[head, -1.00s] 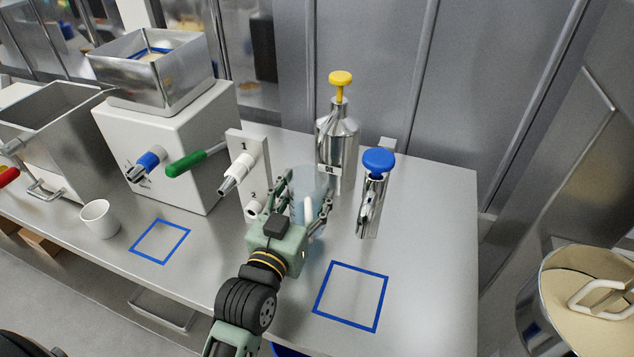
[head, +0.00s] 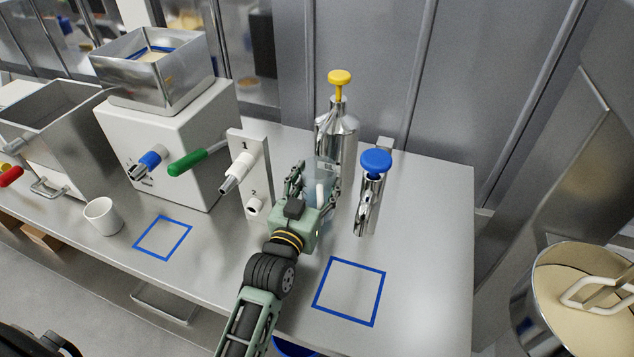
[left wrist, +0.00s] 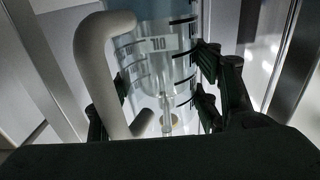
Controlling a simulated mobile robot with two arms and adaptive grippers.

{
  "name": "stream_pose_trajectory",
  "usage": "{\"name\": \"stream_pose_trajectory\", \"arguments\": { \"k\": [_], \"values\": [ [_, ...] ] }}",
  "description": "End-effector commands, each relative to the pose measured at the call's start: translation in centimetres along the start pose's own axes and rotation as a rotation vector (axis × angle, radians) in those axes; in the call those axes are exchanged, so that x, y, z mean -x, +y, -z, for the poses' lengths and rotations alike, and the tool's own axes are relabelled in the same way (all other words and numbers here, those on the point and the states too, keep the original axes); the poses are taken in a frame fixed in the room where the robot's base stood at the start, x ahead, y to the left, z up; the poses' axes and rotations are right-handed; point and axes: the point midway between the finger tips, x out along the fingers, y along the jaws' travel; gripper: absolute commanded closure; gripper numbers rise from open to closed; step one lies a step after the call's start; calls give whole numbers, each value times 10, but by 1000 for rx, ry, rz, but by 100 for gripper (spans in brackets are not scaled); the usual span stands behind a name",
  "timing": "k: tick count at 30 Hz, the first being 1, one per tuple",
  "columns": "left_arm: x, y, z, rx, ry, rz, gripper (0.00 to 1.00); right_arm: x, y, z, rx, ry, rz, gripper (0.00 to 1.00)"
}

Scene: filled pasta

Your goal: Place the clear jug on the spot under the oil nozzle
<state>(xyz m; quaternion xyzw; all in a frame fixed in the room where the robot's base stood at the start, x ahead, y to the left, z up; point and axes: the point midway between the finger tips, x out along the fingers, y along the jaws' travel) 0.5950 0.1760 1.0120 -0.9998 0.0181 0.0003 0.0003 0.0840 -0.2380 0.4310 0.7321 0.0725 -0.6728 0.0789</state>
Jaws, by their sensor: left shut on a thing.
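The clear jug (head: 325,178) is upright in my left gripper (head: 318,190), just in front of the steel oil dispenser (head: 338,140) with the yellow pump top (head: 340,77). In the left wrist view the jug (left wrist: 138,70) shows its dark measuring marks and pale handle (left wrist: 92,75), with the gripper's fingers (left wrist: 165,95) on both sides. The jug's base and the spot under the oil nozzle are hidden, so I cannot tell whether the jug touches the table. My right gripper is not in view.
A steel dispenser with a blue top (head: 376,162) stands close right of the jug. A white post with taps (head: 248,172) stands left. Blue squares are marked on the table (head: 425,225), and a white cup (head: 102,217) stands at left. The table's right side is clear.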

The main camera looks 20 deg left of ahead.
Motion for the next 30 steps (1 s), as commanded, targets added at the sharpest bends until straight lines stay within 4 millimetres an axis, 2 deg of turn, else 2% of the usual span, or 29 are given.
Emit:
{"name": "stream_pose_trajectory", "arguments": {
  "k": [2, 3, 9, 20, 25, 30],
  "values": [
    [0, 0, -2, 0, 2, 0, 85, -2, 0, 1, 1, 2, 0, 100],
    [0, 0, -3, 0, -1, 0, 40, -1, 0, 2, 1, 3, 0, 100],
    [0, 0, -3, 0, -1, 0, 24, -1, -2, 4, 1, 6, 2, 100],
    [0, 0, 2, 0, 0, 0, 24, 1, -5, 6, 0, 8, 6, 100],
    [23, 0, -2, 0, -2, 0, 24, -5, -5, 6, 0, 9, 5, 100],
    [59, 0, -3, 1, -4, 0, 24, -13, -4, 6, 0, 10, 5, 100]
  ]
}}
